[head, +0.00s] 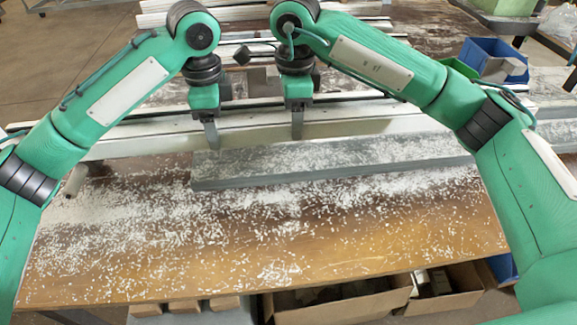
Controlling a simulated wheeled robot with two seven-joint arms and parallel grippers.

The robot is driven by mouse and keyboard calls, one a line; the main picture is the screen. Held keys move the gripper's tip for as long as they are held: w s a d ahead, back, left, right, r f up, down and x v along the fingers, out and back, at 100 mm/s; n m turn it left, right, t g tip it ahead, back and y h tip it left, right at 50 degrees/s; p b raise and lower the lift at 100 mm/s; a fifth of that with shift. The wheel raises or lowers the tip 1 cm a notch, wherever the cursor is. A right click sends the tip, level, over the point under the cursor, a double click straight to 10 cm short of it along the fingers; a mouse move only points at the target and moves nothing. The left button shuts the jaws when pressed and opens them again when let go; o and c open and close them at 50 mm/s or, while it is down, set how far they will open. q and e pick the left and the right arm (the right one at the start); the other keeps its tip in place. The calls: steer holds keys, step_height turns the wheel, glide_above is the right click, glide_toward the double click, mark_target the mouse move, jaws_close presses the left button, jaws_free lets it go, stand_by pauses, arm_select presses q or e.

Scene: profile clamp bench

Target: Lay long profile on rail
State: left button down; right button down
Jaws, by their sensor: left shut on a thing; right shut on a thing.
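The long profile (350,128) is a pale, straight bar across the middle of the head view, running left to right. My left gripper (212,143) is shut on it left of the picture's centre. My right gripper (297,133) is shut on it a short way to the right. Both grippers point down and are close together. The grey rail (330,174) lies just in front of the profile, its top strewn with white shavings. Whether the profile touches the rail I cannot tell.
A blue bin (492,62) stands at the back right. More pale bars lie at the back. An open cardboard box (345,300) sits below the front edge.

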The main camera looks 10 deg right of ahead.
mark_target(223, 163)
arm_select(q)
steer(key=shift+f, duration=0.55)
arm_select(e)
steer(key=shift+f, duration=0.55)
arm_select(q)
steer(key=shift+f+b, duration=0.3)
steer(key=shift+b, duration=0.3)
arm_select(e)
steer(key=shift+f, duration=0.3)
